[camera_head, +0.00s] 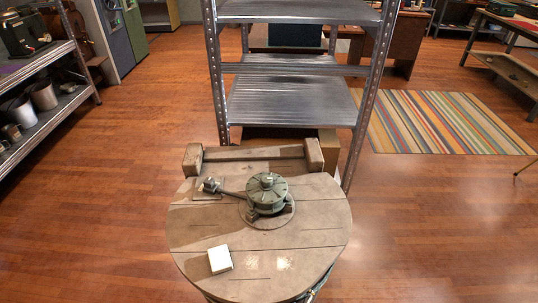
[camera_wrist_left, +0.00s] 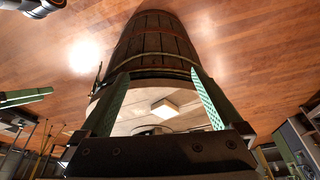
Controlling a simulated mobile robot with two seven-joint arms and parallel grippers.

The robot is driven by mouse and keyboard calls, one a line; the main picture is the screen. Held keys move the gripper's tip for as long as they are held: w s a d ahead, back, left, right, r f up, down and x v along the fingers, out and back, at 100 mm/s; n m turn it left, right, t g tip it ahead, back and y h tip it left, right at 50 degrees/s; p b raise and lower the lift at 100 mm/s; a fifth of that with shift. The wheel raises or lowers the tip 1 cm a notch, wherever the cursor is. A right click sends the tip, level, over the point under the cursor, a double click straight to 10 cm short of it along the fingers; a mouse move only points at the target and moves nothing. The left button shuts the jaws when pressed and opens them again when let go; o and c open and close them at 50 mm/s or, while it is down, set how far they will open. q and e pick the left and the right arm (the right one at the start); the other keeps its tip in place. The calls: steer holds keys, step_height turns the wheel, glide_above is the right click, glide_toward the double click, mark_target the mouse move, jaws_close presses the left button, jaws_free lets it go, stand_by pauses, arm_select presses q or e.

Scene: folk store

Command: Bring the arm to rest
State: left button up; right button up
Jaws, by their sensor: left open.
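My left gripper (camera_wrist_left: 160,75) is open in the left wrist view. Its two green fingers are spread wide with nothing held between them. A small white box (camera_head: 220,259) lies on the round wooden barrel top (camera_head: 195,228) in the head view, near its front left. In the left wrist view the box (camera_wrist_left: 165,108) appears between the fingers but apart from them, beyond the gripper. Neither arm shows in the head view. What looks like part of my right gripper (camera_wrist_left: 27,97) enters at the left edge of the wrist view; its opening is unclear.
A grey-green device (camera_head: 267,194) stands on the barrel top. A metal shelf rack (camera_head: 290,102) rises just behind the barrel. Shelves with metal pots (camera_head: 43,96) stand at the left, and a striped rug (camera_head: 440,122) lies at the right. The wooden floor is clear either side of the barrel.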

arm_select(q)
step_height(320, 180, down, 7)
steer(key=w+d+n+t+h+p, duration=0.1)
steer(key=w+d+t+p, duration=0.1)
steer(key=t, duration=0.3)
steer(key=shift+w+d+f+t+p, duration=0.25)
steer(key=shift+d+p, duration=0.2)
steer(key=shift+p, duration=0.25)
steer(key=shift+w+r, duration=0.1)
stand_by(0.5)
